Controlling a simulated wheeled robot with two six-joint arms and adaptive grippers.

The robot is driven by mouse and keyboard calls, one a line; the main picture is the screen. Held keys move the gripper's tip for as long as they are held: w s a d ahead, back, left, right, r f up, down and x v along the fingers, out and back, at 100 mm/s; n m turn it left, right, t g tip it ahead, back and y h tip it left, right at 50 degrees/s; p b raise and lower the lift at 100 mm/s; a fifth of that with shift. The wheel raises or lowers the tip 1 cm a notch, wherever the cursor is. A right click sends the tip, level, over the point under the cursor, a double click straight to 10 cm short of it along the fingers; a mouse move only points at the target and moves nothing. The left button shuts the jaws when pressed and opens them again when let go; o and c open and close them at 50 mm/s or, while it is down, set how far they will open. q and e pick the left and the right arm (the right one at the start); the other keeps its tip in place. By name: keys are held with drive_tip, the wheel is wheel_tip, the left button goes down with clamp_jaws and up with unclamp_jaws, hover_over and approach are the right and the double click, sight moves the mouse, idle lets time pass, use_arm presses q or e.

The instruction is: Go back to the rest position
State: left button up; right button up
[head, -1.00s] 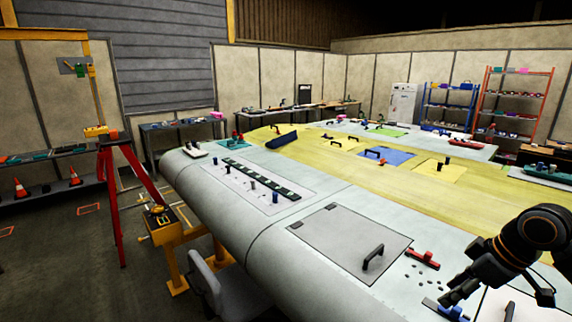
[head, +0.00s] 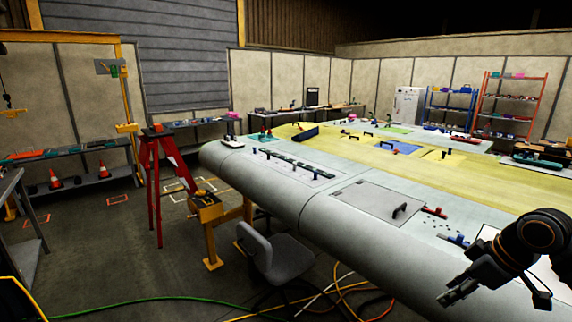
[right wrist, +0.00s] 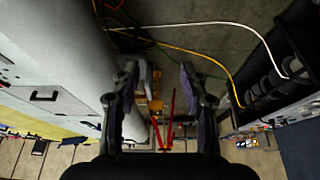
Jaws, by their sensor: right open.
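My right gripper (head: 458,294) is at the lower right of the head view, in front of the wing's rounded near edge. It is open and holds nothing. In the right wrist view its two fingers (right wrist: 158,82) stand wide apart, with floor, cables and a distant red stand between them. The grey and yellow wing (head: 350,235) lies to the left of and beyond the gripper in the head view. It also shows along the left side of the right wrist view (right wrist: 82,50). My left gripper is not in view.
A grey chair (head: 280,258) stands on the floor by the wing's near edge. A red tripod (head: 157,190) and a yellow support (head: 209,215) stand left of it. Green (head: 150,299) and orange cables lie on the floor. A dark cabinet (right wrist: 275,70) is at right in the wrist view.

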drive_tip(key=w+d+f+m+t+h, duration=0.1)
drive_tip(key=w+d+f+m, duration=0.25)
drive_tip(key=f, duration=0.55)
drive_tip(key=w+d+f+m+t, duration=0.15)
drive_tip(key=w+d+f, duration=0.25)
drive_tip(key=f, duration=0.5)
drive_tip(key=s+d+f+m+g+h+b, duration=0.15)
drive_tip(key=s+f, duration=0.35)
drive_tip(key=f, duration=0.8)
drive_tip(key=s+d+f+m+g+h, duration=0.15)
drive_tip(key=s+f, duration=0.25)
drive_tip(key=f, duration=1)
drive_tip(key=s+a+f, duration=0.3)
drive_tip(key=s+f, duration=0.5)
drive_tip(key=s+a+f, duration=0.2)
drive_tip(key=s+f, duration=0.5)
drive_tip(key=s, duration=0.2)
use_arm(q)
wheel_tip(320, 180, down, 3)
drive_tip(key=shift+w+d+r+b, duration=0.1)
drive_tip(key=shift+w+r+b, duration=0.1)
drive_tip(key=shift+b, duration=0.35)
use_arm(e)
drive_tip(key=s+a+f+g, duration=0.1)
drive_tip(key=s+a+f, duration=0.3)
drive_tip(key=s, duration=0.5)
drive_tip(key=s+a+f+g, duration=0.1)
drive_tip(key=s+a+f, duration=0.4)
drive_tip(key=s+a, duration=0.4)
drive_tip(key=shift+s+n, duration=0.4)
